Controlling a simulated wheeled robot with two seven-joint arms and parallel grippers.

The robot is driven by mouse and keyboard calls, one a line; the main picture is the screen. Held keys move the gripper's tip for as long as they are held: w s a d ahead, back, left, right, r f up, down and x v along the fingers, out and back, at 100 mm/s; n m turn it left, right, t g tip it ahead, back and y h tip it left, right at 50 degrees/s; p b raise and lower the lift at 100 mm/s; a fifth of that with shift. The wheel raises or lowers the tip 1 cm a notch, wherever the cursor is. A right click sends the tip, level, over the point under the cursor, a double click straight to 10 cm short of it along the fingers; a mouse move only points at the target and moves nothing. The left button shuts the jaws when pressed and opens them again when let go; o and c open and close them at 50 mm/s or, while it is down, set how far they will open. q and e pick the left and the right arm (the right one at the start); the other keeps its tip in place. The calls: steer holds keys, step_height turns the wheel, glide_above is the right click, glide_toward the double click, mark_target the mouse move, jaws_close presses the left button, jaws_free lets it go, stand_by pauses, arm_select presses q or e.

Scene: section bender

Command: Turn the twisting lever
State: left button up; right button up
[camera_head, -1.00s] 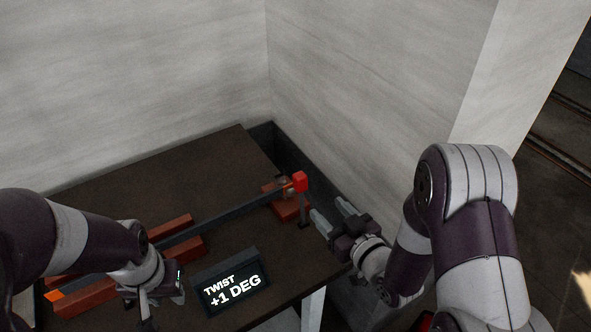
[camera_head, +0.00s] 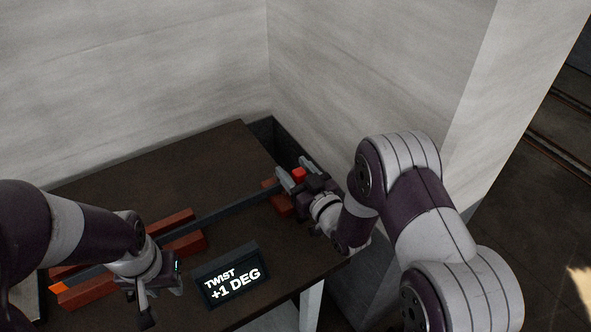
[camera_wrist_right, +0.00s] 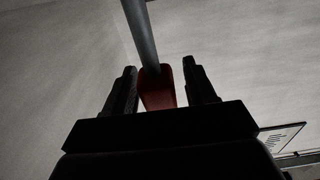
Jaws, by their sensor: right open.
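The twisting lever's red knob (camera_head: 299,174) is at the right end of the dark section bar (camera_head: 225,211) on the table. My right gripper (camera_head: 292,176) is open, with its fingers on either side of the knob. In the right wrist view the red knob (camera_wrist_right: 157,88) and a grey rod (camera_wrist_right: 140,32) lie between the open fingers (camera_wrist_right: 160,88), with a gap at the right finger; contact at the left cannot be told. My left gripper (camera_head: 143,308) is at the table's front left, near the bar's left end; its jaw opening is unclear.
A display (camera_head: 232,277) reading "TWIST +1 DEG" stands at the table's front. Red-brown blocks (camera_head: 178,220) flank the bar. Pale walls (camera_head: 360,70) stand behind and to the right. The table's back left (camera_head: 160,170) is clear.

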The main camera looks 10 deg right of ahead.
jaws_close()
steer(key=shift+w+a, duration=0.1)
steer(key=shift+w, duration=0.05)
jaws_free()
steer(key=b+v, duration=0.1)
steer(key=v, duration=1.1)
steer(key=shift+s+b, duration=0.35)
steer(key=shift+b, duration=0.05)
